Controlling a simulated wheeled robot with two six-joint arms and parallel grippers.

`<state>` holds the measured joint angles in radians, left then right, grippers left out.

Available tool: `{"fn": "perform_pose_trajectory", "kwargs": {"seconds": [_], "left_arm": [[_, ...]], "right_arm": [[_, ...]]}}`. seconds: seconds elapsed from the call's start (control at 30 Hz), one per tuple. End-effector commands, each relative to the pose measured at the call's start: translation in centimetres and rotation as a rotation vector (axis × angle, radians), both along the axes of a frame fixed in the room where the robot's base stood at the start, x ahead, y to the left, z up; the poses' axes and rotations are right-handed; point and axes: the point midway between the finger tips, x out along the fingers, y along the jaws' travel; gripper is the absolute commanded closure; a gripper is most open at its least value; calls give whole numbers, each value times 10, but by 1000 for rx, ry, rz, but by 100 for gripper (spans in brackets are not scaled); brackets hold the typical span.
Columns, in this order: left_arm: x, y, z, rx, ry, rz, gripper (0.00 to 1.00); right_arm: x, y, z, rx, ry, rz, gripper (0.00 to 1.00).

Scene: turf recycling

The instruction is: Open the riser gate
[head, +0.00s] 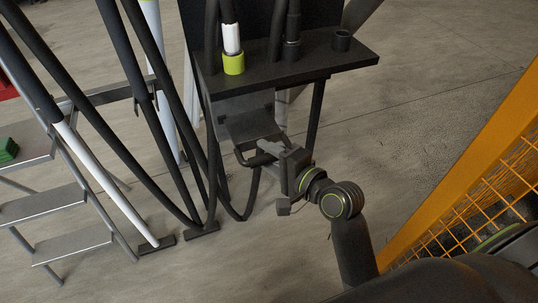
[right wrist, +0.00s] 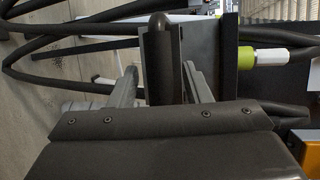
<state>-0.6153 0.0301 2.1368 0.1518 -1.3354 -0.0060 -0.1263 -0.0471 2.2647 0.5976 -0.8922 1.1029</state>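The riser gate looks to be the grey metal panel (head: 245,118) hanging below the black shelf, with a dark bar handle (head: 252,160) at its lower edge. My right gripper (head: 268,150) is at this handle, coming from the lower right. In the right wrist view, the two grey fingers (right wrist: 163,88) stand apart with a dark rounded bar (right wrist: 163,55) between them. Gaps show beside the bar, so the fingers do not look closed on it. Whether a finger touches it is unclear. My left gripper is not in view.
The black shelf (head: 325,63) above carries hoses with a lime-green collar (head: 233,64). Black hoses (head: 120,140) hang at the left, near a grey step ladder (head: 72,237). An orange mesh fence (head: 465,165) stands at the right. Concrete floor lies open between.

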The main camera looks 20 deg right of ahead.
Motion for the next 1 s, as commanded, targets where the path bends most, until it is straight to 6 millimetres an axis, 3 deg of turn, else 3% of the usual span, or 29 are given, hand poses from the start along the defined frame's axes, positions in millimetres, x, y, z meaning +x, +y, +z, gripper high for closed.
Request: {"fn": "perform_pose_trajectory", "kwargs": {"seconds": [0.27, 0.43, 1.0], "left_arm": [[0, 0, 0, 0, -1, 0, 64], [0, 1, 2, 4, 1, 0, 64], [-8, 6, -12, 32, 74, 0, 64]], "right_arm": [[0, 0, 1, -1, -1, -1, 56], [-11, -6, 3, -2, -1, -2, 56], [-109, -50, 22, -4, 5, 2, 56]]}}
